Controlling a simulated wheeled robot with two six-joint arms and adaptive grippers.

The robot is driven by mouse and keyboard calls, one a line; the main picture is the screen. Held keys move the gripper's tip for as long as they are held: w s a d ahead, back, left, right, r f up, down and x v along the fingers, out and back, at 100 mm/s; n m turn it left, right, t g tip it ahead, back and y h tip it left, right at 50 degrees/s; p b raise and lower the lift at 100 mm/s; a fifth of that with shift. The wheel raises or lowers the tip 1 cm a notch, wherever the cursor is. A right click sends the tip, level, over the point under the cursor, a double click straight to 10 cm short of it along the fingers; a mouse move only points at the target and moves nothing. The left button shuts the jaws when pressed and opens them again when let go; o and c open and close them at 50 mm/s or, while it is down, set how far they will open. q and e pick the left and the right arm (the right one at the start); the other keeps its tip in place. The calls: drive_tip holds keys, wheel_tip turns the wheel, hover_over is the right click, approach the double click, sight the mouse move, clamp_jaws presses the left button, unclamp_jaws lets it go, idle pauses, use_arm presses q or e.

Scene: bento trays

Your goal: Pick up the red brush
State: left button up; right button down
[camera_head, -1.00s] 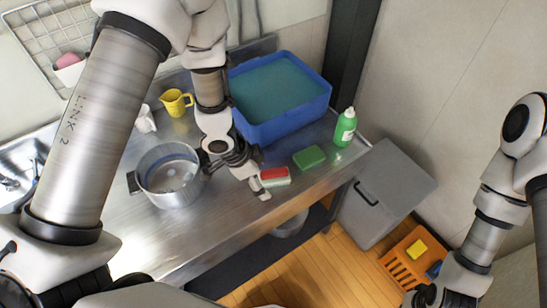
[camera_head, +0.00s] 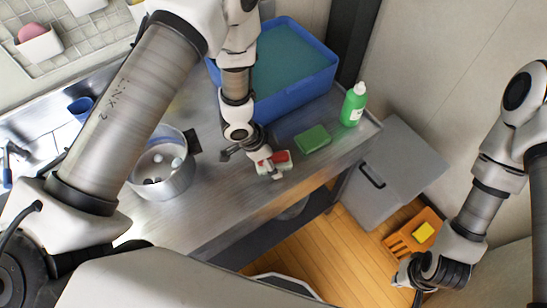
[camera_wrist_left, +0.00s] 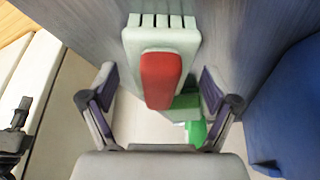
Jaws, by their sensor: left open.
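The red brush (camera_head: 282,157) lies on the steel counter near its front edge. It has a red grip on a pale base; in the left wrist view the brush (camera_wrist_left: 162,82) is upper centre, with slots at its far end. My left gripper (camera_head: 262,167) is open at the brush and partly hides it in the head view. In the wrist view the fingers of my left gripper (camera_wrist_left: 158,86) are on either side of the red grip, with gaps; contact is not visible. My right gripper (camera_head: 408,284) is low at the right, away from the counter; its jaws are unclear.
A green sponge (camera_head: 313,139) and a green bottle (camera_head: 353,104) are right of the brush. A blue tub (camera_head: 327,79) stands behind, a metal pot (camera_head: 163,184) to the left. A grey cabinet (camera_head: 400,165) and an orange crate (camera_head: 428,217) with a yellow sponge are at the right.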

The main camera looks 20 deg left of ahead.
sight(276, 155)
use_arm(q)
drive_tip(key=shift+d+f, duration=0.1)
drive_tip(key=shift+f, duration=0.15)
drive_tip(key=c, duration=1.4)
drive_tip(key=shift+r+p, duration=0.4)
drive_tip(key=shift+r, duration=0.05)
wheel_tip(276, 155, up, 3)
drive_tip(key=p, duration=0.3)
drive_tip(key=s+b, duration=0.1)
drive_tip(key=s, duration=0.2)
drive_tip(key=shift+d+f+b, duration=0.1)
drive_tip(key=shift+f+b, duration=0.2)
drive_tip(key=shift+b, duration=0.05)
drive_tip(key=s+d+r+p, duration=0.1)
drive_tip(key=s+p, duration=0.2)
drive_tip(key=s, duration=1)
drive_tip(key=shift+d+r, duration=0.3)
drive_tip(key=shift+r, duration=0.05)
